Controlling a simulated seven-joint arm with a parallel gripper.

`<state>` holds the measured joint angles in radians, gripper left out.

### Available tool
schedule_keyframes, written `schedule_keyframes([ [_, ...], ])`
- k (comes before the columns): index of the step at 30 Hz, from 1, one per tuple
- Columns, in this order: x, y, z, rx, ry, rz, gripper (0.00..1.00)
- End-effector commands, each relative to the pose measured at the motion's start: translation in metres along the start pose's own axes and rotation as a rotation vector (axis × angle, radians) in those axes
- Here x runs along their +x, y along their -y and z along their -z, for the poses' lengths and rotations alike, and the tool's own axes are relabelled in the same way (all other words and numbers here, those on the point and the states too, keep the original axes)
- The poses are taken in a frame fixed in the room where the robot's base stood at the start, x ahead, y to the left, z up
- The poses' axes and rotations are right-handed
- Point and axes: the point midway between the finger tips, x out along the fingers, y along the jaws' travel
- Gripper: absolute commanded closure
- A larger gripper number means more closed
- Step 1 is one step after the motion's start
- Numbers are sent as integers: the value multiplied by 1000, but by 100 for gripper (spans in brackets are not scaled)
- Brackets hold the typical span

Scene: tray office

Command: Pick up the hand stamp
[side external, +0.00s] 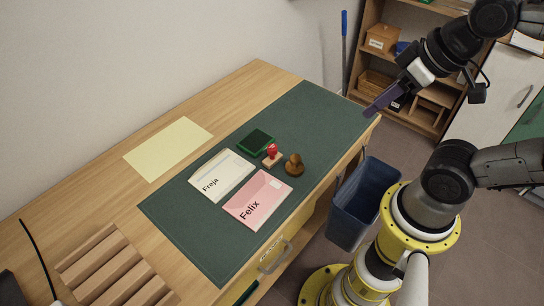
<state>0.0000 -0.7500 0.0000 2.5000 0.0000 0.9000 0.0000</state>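Two small stamp-like things stand on the green desk mat (325,115). One has a red knob on a pale wooden block (271,158). The other is a round brown wooden piece with a knob (294,166), just to its right. Which one is the hand stamp I cannot tell for sure. A dark green pad (256,142) lies up and left of the red-knobbed one. My gripper (374,109) hangs above the mat's right end, well apart from both. Its purple fingers overlap in this view, so their opening is unclear. I see nothing held in it.
A cream envelope marked Freja (222,172) and a pink one marked Felix (262,203) lie left of and below the stamps. A yellow sheet (167,148) and a slatted wooden rack (112,268) are on the left. A blue bin (349,225) stands beside the desk.

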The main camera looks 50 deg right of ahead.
Motion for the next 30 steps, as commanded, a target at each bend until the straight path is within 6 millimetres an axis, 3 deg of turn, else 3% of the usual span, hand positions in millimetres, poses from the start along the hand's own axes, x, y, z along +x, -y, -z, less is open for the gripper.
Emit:
schedule_keyframes([
  [1,0,0,0,0,0,0,46],
  [4,0,0,0,0,0,0,29],
  [16,0,0,0,76,-1,0,29],
  [20,-5,0,10,289,-28,4,29],
  [25,-10,0,47,675,-42,15,29],
  [30,8,1,93,1064,7,-1,29],
])
